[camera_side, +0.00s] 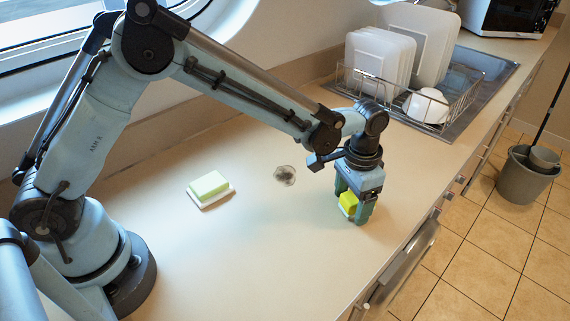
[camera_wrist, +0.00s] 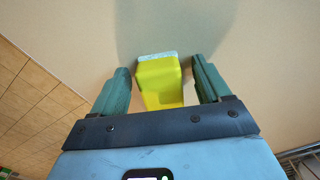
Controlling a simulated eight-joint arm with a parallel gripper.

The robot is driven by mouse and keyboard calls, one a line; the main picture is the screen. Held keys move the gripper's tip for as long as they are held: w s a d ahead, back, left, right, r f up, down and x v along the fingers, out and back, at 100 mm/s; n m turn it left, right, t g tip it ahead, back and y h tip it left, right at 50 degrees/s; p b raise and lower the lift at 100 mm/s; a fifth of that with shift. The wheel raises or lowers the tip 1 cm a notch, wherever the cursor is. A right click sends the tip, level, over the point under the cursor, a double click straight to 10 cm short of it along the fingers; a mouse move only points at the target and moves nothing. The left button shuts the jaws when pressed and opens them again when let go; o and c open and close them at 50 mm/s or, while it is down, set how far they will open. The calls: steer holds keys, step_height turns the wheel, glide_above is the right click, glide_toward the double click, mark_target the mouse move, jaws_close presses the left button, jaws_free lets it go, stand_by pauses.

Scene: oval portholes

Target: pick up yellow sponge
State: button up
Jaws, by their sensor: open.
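The yellow sponge (camera_side: 348,203) stands on the counter (camera_side: 260,260) near its front edge. In the wrist view the yellow sponge (camera_wrist: 160,82) has a pale strip along its far end. My gripper (camera_side: 356,212) points down over the sponge, with one finger on each side of it. In the wrist view my gripper (camera_wrist: 163,80) is open, and gaps show between the sponge and both fingers. The fingers hide part of the sponge in the side view.
A pale green block on a white dish (camera_side: 210,190) lies left of my gripper. A grey scrubber (camera_side: 285,175) lies between them. A dish rack (camera_side: 410,95) with white plates and a bowl stands behind. The counter's front edge is close, with a bucket (camera_side: 528,172) on the floor beyond.

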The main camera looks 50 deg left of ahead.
mark_target(353, 202)
steer(key=c, duration=1.1)
steer(key=shift+r, duration=0.1)
steer(key=shift+r, duration=0.45)
steer(key=r, duration=0.2)
steer(key=s+r, duration=0.1)
steer(key=shift+d+r, duration=0.4)
steer(key=s+d+r, duration=0.4)
steer(key=s, duration=0.1)
steer(key=s+d+r, duration=0.2)
steer(key=s, duration=0.1)
steer(key=shift+s+r, duration=0.1)
steer(key=shift+s, duration=0.15)
